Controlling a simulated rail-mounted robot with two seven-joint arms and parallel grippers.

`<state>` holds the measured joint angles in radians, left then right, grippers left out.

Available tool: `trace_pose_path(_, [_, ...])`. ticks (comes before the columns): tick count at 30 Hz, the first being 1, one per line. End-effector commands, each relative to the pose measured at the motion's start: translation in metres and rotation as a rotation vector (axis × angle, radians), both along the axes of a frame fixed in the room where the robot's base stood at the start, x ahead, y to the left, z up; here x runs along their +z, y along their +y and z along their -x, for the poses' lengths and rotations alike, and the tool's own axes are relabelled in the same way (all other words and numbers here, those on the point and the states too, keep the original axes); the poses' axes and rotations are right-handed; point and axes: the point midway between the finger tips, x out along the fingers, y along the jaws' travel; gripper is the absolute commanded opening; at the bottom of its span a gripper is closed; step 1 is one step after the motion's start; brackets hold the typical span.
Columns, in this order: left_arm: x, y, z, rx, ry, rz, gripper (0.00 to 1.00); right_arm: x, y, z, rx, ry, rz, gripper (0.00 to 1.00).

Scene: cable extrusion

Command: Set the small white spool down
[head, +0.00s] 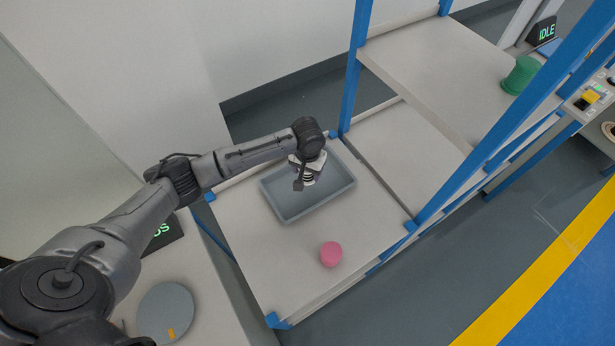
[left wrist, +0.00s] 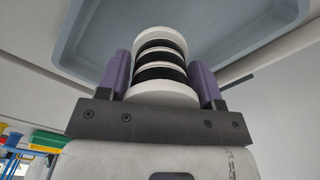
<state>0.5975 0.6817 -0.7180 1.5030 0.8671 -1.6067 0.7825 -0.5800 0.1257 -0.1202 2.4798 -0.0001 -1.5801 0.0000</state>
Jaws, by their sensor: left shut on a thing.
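My left gripper (head: 308,174) reaches over the grey tray (head: 290,216) on the bench, pointing down. In the left wrist view, its purple fingers (left wrist: 161,72) are shut on the small white spool (left wrist: 160,97), one on each side. The spool has white flanges with black bands between them. In the head view the spool is mostly hidden by the gripper, over the tray's inside. The tray wall also shows behind the spool in the left wrist view (left wrist: 75,38). I cannot tell whether the spool touches the tray floor. My right gripper is not in view.
A pink spool (head: 330,254) stands on the bench in front of the tray. Blue rack posts (head: 355,70) rise behind and to the right. A green spool (head: 520,75) sits on the upper shelf. The bench around the pink spool is clear.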

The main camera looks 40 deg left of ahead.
Motion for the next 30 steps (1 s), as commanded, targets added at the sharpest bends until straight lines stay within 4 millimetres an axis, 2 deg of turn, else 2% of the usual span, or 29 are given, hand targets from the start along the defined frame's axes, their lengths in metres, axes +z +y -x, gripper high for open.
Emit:
trace_pose_path(9, [-0.037, 0.000, 0.001, 0.001, 0.002, -0.002, 0.30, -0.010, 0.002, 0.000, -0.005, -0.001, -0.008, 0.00])
trace_pose_path(22, [-0.041, 0.000, 0.001, 0.001, 0.000, -0.001, 0.30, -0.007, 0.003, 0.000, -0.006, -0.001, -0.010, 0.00])
trace_pose_path(23, [-0.042, 0.000, 0.001, 0.001, 0.000, -0.001, 0.61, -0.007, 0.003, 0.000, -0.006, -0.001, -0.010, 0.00])
trace_pose_path(30, [-0.042, 0.000, 0.001, 0.000, 0.000, -0.001, 0.84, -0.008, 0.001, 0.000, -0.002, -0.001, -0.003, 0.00])
